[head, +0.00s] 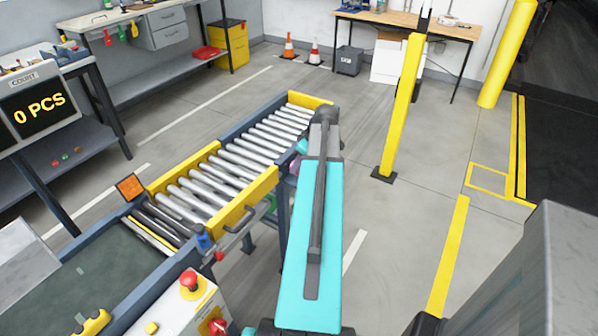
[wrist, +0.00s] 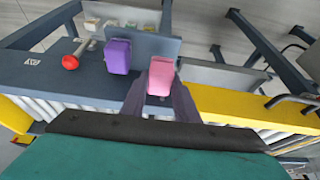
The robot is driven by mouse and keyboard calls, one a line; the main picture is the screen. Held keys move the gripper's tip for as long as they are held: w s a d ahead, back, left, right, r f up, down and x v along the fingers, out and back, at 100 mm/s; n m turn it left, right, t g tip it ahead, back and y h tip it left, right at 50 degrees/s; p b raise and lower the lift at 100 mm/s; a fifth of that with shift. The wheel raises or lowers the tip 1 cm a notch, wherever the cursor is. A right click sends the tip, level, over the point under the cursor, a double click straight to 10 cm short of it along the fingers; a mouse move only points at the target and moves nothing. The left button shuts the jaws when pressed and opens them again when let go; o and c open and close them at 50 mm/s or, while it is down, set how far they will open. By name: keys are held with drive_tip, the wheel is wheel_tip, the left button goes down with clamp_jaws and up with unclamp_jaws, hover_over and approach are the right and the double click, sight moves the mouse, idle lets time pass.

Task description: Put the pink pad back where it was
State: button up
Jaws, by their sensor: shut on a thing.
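The pink pad (wrist: 161,77) is in the wrist view, a small rounded block between the two dark fingers of my gripper (wrist: 159,98). My gripper is shut on it. The pad is over the blue-grey side rail (wrist: 60,85) of the roller conveyor; I cannot tell whether it touches anything below. A purple pad (wrist: 117,56) stands just to its left, apart from it, in front of a grey panel (wrist: 145,43). In the head view my arm hides the gripper and most of this spot.
A red knob (wrist: 70,62) on a pale stem is left of the purple pad. Yellow guards (head: 250,200) edge the roller conveyor (head: 215,175). A yellow post (head: 402,105) stands right of my arm. The floor between post and conveyor is clear.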

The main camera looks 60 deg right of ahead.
drive_tip(key=shift+f+p, duration=0.4)
drive_tip(key=shift+f, duration=1.3)
drive_tip(key=shift+f, duration=0.15)
drive_tip(key=o, duration=0.9)
drive_tip(key=shift+r, duration=0.25)
drive_tip(key=shift+b+v, duration=0.65)
drive_tip(key=shift+v, duration=5.3)
